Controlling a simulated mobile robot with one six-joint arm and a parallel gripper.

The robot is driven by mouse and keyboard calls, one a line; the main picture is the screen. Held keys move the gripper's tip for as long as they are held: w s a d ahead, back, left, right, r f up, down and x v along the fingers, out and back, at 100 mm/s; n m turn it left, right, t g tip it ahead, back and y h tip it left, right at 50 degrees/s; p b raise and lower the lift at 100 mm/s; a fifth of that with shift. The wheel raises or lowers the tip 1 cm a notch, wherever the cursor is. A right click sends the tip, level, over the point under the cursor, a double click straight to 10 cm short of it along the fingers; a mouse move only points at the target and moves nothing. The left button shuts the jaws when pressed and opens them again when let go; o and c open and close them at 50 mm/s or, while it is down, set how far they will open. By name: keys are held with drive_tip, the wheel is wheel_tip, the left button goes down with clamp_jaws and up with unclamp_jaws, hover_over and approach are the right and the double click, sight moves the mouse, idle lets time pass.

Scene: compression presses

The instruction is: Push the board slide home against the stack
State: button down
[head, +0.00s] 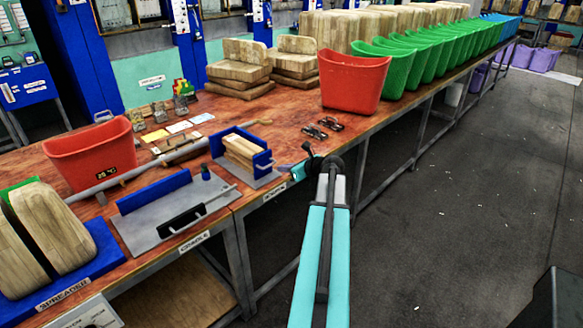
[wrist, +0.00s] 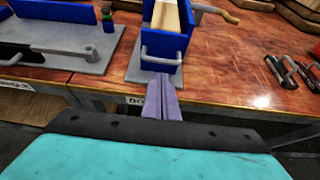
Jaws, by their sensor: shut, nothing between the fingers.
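A stack of pale wooden boards (head: 238,152) stands in a small blue fixture on a grey base plate (wrist: 140,70) at the table's front edge. It also shows in the wrist view (wrist: 166,18). The board slide appears to be the near blue plate (head: 262,161) with a metal handle; it also shows in the wrist view (wrist: 164,44). I cannot tell whether the plate touches the stack. My gripper (wrist: 163,82) is shut and empty, its purple fingertips just in front of the handle. In the head view, my gripper (head: 287,169) is at the table's edge beside the fixture.
A grey plate with a blue wall and black handle (head: 181,219) lies left of the fixture. A red bin (head: 353,82) and black clips (head: 322,127) stand to the right. A wooden-handled tool (wrist: 218,12) lies behind the fixture. The floor right of the table is open.

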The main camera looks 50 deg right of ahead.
sight(266, 167)
drive_tip(key=shift+w+r+p+x, duration=0.1)
drive_tip(key=shift+r+p+x, duration=0.1)
drive_tip(key=shift+x, duration=0.6)
drive_tip(key=shift+w+r+p+x, duration=0.1)
drive_tip(key=shift+p+x, duration=0.05)
drive_tip(key=shift+x, duration=0.6)
drive_tip(key=shift+w+r+p+x, duration=0.1)
drive_tip(key=shift+r+p+x, duration=0.1)
drive_tip(key=shift+x, duration=0.6)
drive_tip(key=shift+d, duration=0.1)
